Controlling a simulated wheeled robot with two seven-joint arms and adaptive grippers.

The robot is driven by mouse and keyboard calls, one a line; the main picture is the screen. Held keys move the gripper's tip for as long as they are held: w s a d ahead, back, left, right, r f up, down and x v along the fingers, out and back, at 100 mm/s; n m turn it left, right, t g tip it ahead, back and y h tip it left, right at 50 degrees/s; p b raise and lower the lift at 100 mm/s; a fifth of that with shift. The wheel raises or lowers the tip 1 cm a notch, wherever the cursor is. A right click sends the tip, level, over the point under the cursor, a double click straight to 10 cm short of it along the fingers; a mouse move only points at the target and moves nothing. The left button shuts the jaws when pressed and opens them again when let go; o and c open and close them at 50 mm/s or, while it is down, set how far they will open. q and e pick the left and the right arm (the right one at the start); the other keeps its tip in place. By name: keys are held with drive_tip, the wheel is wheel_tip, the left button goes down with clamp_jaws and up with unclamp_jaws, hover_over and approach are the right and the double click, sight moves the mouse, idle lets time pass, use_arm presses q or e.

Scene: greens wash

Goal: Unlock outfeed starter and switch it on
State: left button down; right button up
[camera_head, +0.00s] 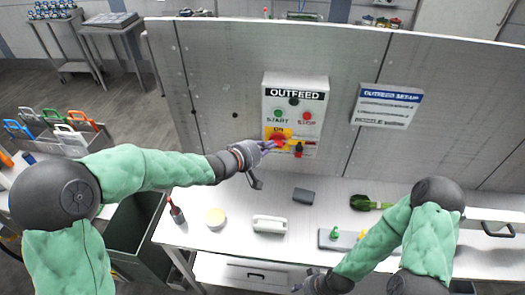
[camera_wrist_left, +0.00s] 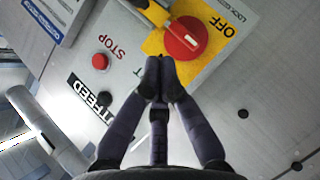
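The OUTFEED starter box (camera_head: 311,128) hangs on the grey upright panel, with a green START button (camera_head: 278,115) and a red STOP button (camera_head: 306,116). Below them a red rotary knob (camera_wrist_left: 185,38) sits on a yellow plate (camera_wrist_left: 212,62) marked OFF; its white mark is in view. A dark part with some orange (camera_head: 298,149) is at the plate's lower right; I cannot tell its shape. My left gripper (camera_wrist_left: 161,80) is in front of the box, close to the knob, fingertips together with nothing visible between them. My right gripper (camera_head: 305,287) is low at the bottom edge, its fingers unclear.
An OUTFEED SETUP sign (camera_head: 388,106) is right of the box. A dark green bin (camera_head: 138,240) stands left.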

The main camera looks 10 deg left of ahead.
sight(297, 143)
use_arm(q)
drive_tip(key=w+d+f, duration=0.1)
drive_tip(key=w+d+b, duration=0.1)
drive_tip(key=d, duration=0.1)
drive_tip(key=w+d+f, duration=0.1)
drive_tip(key=shift+w+d+f+b, duration=0.15)
drive_tip(key=shift+d+f+b, duration=0.2)
drive_tip(key=shift+d, duration=0.05)
drive_tip(key=shift+d+f, duration=0.15)
drive_tip(key=shift+d, duration=0.3)
use_arm(e)
wheel_tip(297, 143, down, 2)
drive_tip(key=shift+f, duration=0.1)
use_arm(q)
drive_tip(key=shift+d, duration=0.1)
